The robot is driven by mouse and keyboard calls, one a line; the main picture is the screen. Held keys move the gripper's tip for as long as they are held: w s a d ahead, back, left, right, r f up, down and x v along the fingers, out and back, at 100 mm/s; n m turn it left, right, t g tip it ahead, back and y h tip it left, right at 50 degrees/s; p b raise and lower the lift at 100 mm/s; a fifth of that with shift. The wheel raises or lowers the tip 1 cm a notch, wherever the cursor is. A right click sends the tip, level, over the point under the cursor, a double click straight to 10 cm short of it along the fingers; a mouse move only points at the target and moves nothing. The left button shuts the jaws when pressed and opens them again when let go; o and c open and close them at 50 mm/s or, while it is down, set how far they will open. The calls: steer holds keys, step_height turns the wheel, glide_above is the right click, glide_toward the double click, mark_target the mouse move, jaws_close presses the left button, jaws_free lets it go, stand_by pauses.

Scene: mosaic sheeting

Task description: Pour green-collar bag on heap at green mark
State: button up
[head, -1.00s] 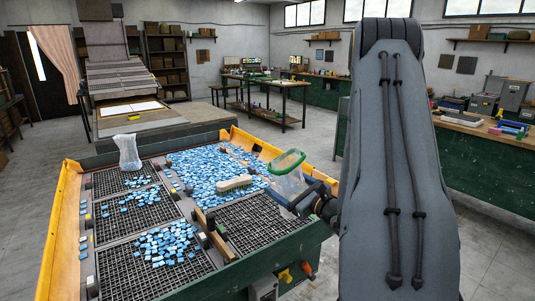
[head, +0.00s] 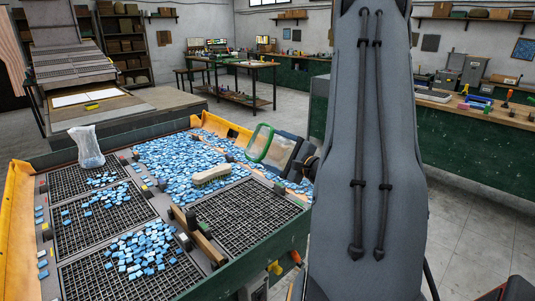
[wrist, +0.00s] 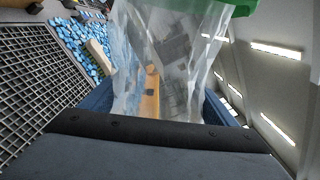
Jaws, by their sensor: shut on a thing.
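The clear bag with a green collar (head: 260,142) is tipped over on its side above the back right of the sorting table, its mouth facing left. It also shows in the wrist view as crinkled clear film (wrist: 170,60). My gripper (head: 295,152) is shut on the bag's body; its blue fingers flank the bag in the wrist view (wrist: 160,108). I cannot tell whether any tiles are inside. A wide spread of blue tiles (head: 180,165) lies below and left of the bag. Smaller heaps lie on the front grid (head: 145,250) and middle-left grid (head: 105,198).
A second clear bag (head: 87,147) stands upright at the back left grid. A pale brush (head: 212,176) lies by the tile spread, and a wooden bar (head: 198,236) lies between grids. The right grid (head: 245,212) is bare. Yellow walls (head: 22,225) edge the table.

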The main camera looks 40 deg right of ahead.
steer(key=shift+d+r+n, duration=0.15)
steer(key=shift+r+n, duration=0.05)
steer(key=shift+n, duration=0.8)
steer(key=shift+s+f+b, duration=0.1)
steer(key=shift+f+b, duration=0.15)
steer(key=shift+b, duration=0.35)
steer(key=shift+a+r+n+b, duration=0.15)
steer(key=shift+r+n+b, duration=0.75)
steer(key=shift+b, duration=0.35)
steer(key=shift+a+r+n+b, duration=0.1)
steer(key=shift+r+n+b, duration=0.8)
steer(key=shift+b, duration=0.3)
stand_by(4.0)
